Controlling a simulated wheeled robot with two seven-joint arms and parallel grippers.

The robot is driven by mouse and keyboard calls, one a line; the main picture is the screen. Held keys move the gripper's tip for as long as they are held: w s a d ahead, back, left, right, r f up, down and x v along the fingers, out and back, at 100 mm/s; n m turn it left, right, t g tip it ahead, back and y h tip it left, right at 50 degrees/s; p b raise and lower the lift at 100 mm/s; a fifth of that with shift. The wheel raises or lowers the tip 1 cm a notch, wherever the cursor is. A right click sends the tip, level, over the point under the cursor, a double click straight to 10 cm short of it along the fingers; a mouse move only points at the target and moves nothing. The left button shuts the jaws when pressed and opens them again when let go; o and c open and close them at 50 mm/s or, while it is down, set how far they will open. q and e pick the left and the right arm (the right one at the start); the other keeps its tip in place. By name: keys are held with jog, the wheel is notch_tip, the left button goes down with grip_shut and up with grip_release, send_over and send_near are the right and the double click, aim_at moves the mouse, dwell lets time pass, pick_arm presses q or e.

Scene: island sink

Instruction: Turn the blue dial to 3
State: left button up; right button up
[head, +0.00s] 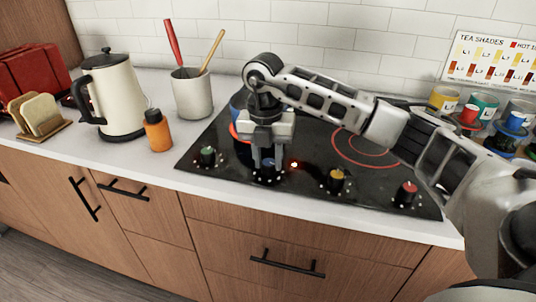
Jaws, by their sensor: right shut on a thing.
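The blue dial (268,164) is the second from the left in the row along the front of the black cooktop (300,160). My right gripper (267,173) points down over it from above, its two fingers shut around the dial, one at each side. The fingers hide most of the dial, and its pointer and marks are too small to read. A small orange-red light (294,165) glows just right of the dial. My left gripper is not in view.
Green (208,156), yellow (336,180) and red (406,193) dials flank it. A blue pot (238,104) stands behind my gripper on the cooktop. A kettle (113,95), orange bottle (157,131) and utensil crock (192,95) stand at left. Several coloured cans (481,106) stand at right.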

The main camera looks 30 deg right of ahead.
aim_at(265, 161)
jog(key=shift+r+m, duration=0.1)
jog(key=shift+m, duration=0.5)
jog(key=shift+w+m, duration=0.1)
jog(key=shift+m, duration=0.2)
jog(key=o, duration=1)
jog(key=r+p, duration=0.1)
jog(key=r, duration=1.5)
jog(key=shift+w+a+p, duration=0.15)
jog(key=shift+w+p, duration=0.05)
jog(key=shift+p, duration=0.15)
jog(key=shift+f, duration=0.1)
